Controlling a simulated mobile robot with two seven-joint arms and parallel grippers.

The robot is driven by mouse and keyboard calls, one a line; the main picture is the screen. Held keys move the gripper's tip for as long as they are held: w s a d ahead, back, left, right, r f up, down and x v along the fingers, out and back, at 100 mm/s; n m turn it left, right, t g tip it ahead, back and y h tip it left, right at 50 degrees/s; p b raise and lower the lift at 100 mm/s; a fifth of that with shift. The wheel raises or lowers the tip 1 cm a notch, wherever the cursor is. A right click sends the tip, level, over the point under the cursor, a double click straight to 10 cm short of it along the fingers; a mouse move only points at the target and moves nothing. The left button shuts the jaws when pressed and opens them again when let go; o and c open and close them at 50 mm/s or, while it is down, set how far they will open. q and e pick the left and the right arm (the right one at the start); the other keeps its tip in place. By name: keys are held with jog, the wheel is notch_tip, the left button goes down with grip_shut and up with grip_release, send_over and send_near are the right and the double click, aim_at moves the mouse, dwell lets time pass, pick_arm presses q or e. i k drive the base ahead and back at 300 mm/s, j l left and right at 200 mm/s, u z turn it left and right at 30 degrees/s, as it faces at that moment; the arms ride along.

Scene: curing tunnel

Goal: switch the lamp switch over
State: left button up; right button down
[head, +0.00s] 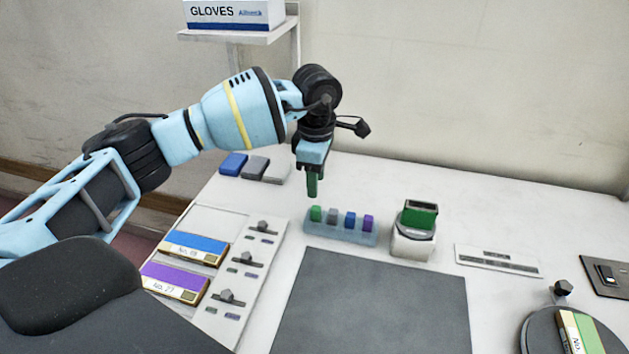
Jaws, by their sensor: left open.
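A dark plate with a black rocker, which looks like the lamp switch (606,273), lies on the table at the far right edge of the head view. Part of its plate is cut off by the frame, and I cannot tell which way the rocker is set. My left gripper (312,194) is open and points down, its fingers seen nearly edge-on. It hangs above the left end of a pale blue rack, well to the left of the switch. My right gripper is not in view.
The pale blue rack (340,238) holds several coloured pieces. A white device with a green top (414,236) stands beside it. A round dark turntable (535,338) bears a green-and-cream block (581,333). A dark mat (372,305) lies clear in front. A flat labelled plate (497,260) lies left of the switch.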

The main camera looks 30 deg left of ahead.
aim_at(607, 273)
jog(key=k, duration=1)
